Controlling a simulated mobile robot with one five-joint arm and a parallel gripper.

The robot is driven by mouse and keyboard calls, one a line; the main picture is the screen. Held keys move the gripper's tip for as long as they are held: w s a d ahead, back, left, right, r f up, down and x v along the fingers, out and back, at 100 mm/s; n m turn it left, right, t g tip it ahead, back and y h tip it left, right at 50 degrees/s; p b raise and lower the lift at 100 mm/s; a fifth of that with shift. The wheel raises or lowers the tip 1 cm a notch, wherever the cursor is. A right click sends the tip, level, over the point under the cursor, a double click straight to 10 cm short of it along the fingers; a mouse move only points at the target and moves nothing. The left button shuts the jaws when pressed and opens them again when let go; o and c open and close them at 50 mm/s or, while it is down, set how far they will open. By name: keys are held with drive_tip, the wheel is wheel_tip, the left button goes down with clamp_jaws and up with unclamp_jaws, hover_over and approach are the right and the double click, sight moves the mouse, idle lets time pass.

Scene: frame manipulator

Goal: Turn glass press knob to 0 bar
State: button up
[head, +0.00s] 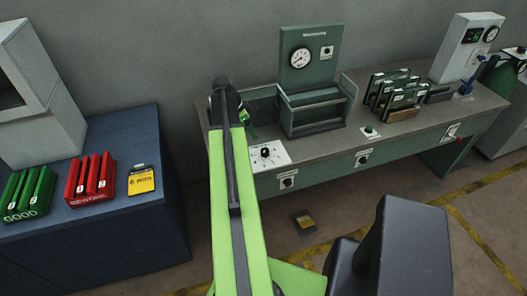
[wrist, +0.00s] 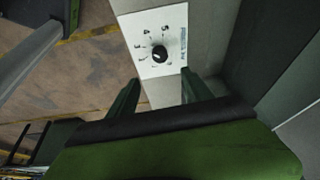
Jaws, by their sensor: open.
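A black round knob (wrist: 159,53) sits on a white dial plate (wrist: 140,21) with printed numbers, in the upper middle of the wrist view. In the head view the knob (head: 265,152) and its plate lie at the front left of the workbench. The knob has a small pale mark, but I cannot tell which number it points to. My gripper (wrist: 162,86) is open and empty, its two fingers just below the plate in the wrist view, apart from the knob. In the head view my arm hides part of the bench, and the fingers are mostly hidden.
A green press with a gauge (head: 300,58) stands behind the knob on the bench (head: 330,145). Green and red holders (head: 90,178) stand on a blue table at left.

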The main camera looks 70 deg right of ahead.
sight(265, 151)
drive_tip(key=b+x, duration=1.3)
drive_tip(key=x, duration=0.3)
drive_tip(key=shift+w+a+f+b, duration=0.1)
drive_tip(key=shift+w+a+b, duration=0.05)
drive_tip(key=shift+b, duration=0.25)
clamp_jaws()
